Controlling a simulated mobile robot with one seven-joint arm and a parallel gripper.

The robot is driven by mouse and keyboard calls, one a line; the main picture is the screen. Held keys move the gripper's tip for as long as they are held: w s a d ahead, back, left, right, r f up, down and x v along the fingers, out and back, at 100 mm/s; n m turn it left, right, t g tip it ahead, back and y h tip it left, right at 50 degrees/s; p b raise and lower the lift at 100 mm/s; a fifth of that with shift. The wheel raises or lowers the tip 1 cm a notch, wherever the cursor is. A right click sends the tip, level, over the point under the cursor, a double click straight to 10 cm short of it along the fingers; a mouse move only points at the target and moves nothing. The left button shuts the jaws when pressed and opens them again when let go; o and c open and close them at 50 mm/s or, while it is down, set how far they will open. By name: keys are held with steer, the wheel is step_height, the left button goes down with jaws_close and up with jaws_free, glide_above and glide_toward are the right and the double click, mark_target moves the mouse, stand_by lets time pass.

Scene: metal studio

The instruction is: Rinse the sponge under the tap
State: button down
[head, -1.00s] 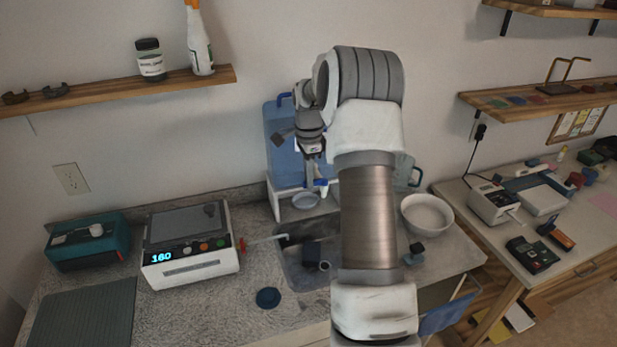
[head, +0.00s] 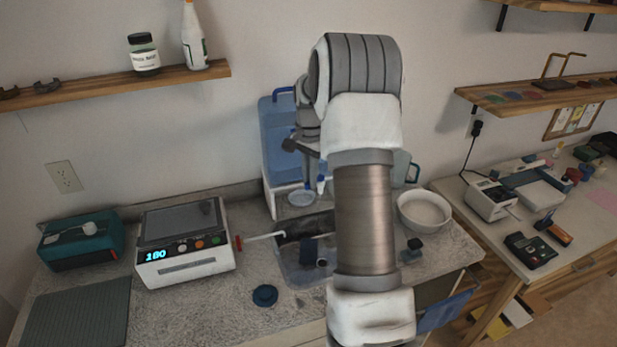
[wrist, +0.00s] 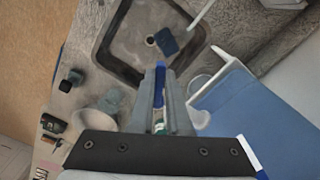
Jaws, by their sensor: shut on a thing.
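A dark blue block, which looks like the sponge (head: 309,250), lies in the grey sink (head: 290,270) beside the round drain. It also shows in the wrist view (wrist: 167,42). A blue water tank (head: 279,145) stands on a white stand behind the sink. My gripper (wrist: 160,100) is in front of the tank, above the sink's back edge, pointing down. It is shut on a slim blue piece (wrist: 159,78), which looks like the tank's tap lever. In the head view my arm partly hides the gripper and the tap. I cannot make out any running water.
A white bowl (head: 424,212) stands right of the sink. A dark blue round lid (head: 264,295) lies on the front counter.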

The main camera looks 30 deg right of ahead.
steer(key=shift+r, duration=0.1)
stand_by(0.3)
steer(key=c, duration=0.9)
jaws_free()
step_height(320, 180, up, 17)
steer(key=shift+r, duration=0.15)
steer(key=shift+b, duration=0.35)
stand_by(0.4)
